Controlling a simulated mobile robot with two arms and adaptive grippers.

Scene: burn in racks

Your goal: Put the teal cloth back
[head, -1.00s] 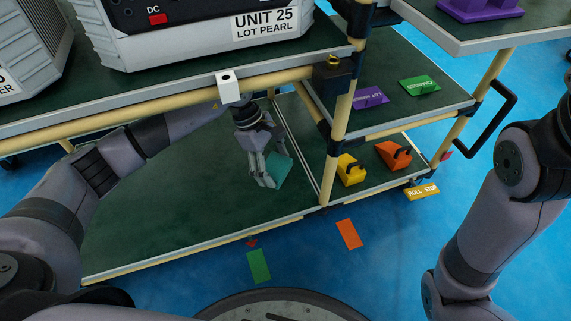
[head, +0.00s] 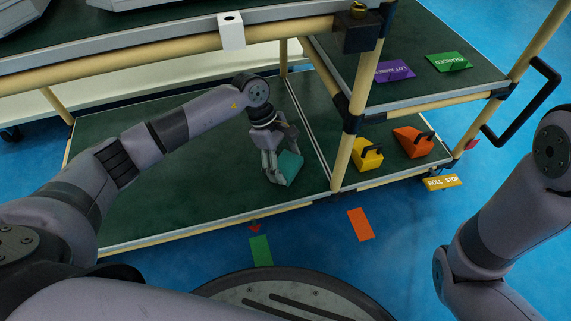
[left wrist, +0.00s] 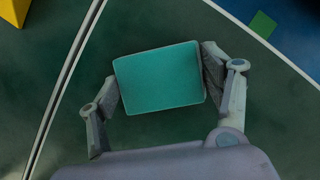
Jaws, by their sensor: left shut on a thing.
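The teal cloth (head: 290,167) is a small folded block low over the lower green shelf (head: 190,200) of the cart, near its right end. My left gripper (head: 279,172) is shut on the cloth. In the left wrist view the cloth (left wrist: 160,78) shows as a flat teal rectangle between the two fingers of the left gripper (left wrist: 160,88). I cannot tell whether the cloth touches the shelf. My right arm comes in at the right, but its gripper is out of view.
A yellow block (head: 366,158) and an orange block (head: 412,143) with black handles sit right of the cart post (head: 346,140). The upper shelf edge (head: 120,68) overhangs my left arm. Purple (head: 395,71) and green (head: 449,61) labels lie on the middle shelf.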

